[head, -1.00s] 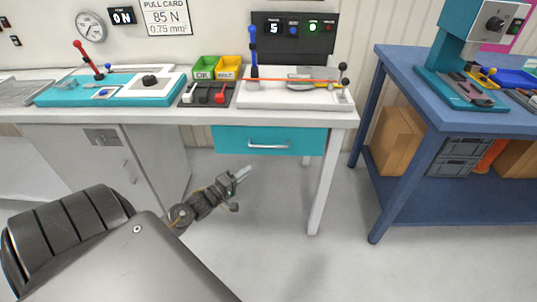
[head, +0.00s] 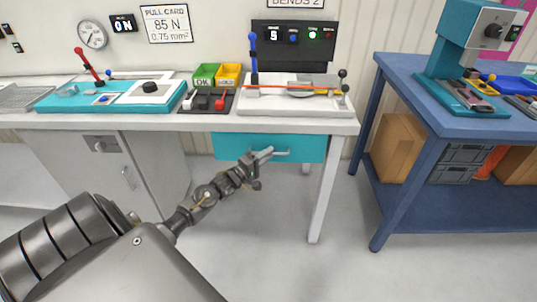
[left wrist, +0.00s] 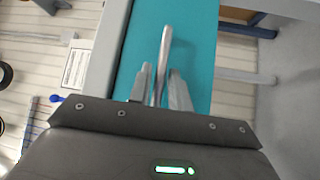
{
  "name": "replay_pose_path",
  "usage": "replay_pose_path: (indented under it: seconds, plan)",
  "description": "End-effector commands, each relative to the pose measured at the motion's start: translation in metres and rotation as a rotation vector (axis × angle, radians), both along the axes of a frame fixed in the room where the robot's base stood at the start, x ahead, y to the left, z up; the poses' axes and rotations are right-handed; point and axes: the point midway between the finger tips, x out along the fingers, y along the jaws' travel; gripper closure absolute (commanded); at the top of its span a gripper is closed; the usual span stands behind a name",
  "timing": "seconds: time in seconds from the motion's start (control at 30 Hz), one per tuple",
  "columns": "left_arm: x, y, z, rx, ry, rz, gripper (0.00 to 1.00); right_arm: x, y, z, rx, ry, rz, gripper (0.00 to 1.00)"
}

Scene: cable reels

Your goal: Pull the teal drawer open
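The teal drawer (head: 308,147) sits under the white bench top, its front looking flush with the bench. Its silver bar handle (head: 281,153) is partly covered by my left gripper (head: 264,156). In the left wrist view the teal front (left wrist: 200,45) fills the middle, and the handle (left wrist: 165,45) runs down between my two fingers (left wrist: 161,88). The fingers stand apart with gaps visible beside the bar, so the gripper looks open around the handle. Whether either finger touches the bar is hard to tell. My right gripper is not in view.
The white bench top (head: 300,122) overhangs the drawer, and a bench leg (head: 322,200) stands to its right. A grey cabinet (head: 130,165) is on the left. A blue table (head: 440,210) stands at the right. The floor before the drawer is clear.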

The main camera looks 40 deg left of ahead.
Motion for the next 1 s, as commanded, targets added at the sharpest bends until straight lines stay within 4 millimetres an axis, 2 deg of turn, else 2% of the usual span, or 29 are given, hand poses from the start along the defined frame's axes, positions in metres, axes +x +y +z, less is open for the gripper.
replay_pose_path:
  seconds: [0.13,0.4,0.57,0.87,1.0]
  plan:
    - [0.0085,-0.0010,0.0012,0.001,0.000,0.000,0.80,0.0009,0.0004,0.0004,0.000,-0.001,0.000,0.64]
    - [0.0094,-0.0013,0.0013,0.001,0.001,0.000,0.80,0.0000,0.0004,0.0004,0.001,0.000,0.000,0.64]
    - [0.0092,-0.0012,0.0012,0.001,0.001,0.000,1.00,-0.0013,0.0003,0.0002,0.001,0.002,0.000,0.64]
    - [0.0091,-0.0016,0.0012,0.000,0.001,0.000,1.00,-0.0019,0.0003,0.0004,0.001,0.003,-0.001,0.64]
    - [0.0086,-0.0081,0.0016,-0.001,0.002,-0.007,1.00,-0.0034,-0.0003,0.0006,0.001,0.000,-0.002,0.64]
